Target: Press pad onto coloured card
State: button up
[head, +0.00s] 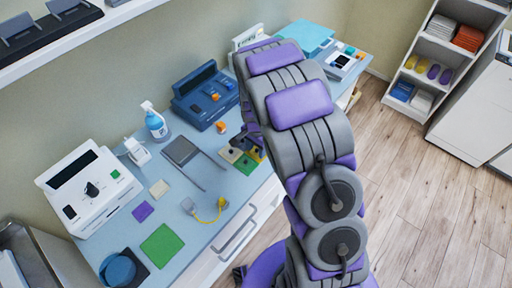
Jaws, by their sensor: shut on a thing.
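A green card (161,245), a purple card (143,211) and a beige card (159,188) lie flat and apart on the blue-grey counter (185,220), with nothing on them. Several small square pads, one beige (231,154) and one green (245,164), sit close together beside my arm, some with dark knobs. My arm rises through the middle and bends over at the top. My gripper is hidden behind it, so what it holds does not show.
A white device with a dial (92,189), a spray bottle (155,122) and a blue device (205,95) stand along the wall. A dark flat frame (180,151) lies mid-counter. A blue round container (118,270) is at the near left. Open wooden floor (420,180) lies right.

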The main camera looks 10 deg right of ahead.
aim_at(256, 150)
jog(key=o, duration=0.9)
jog(key=shift+r+p, duration=1.55)
jog(key=shift+r, duration=1.95)
jog(key=shift+r, duration=0.1)
jog(key=s+r+n+g, duration=0.1)
jog(key=s+r+n, duration=0.6)
jog(key=s+r, duration=1.3)
jog(key=s+n, duration=0.1)
jog(key=s, duration=0.3)
jog(key=s+n, duration=0.1)
jog(key=s, duration=0.4)
jog(key=s+n, duration=0.1)
jog(key=s, duration=0.4)
jog(key=shift+d+r+n+g, duration=0.1)
jog(key=shift+n+g, duration=0.3)
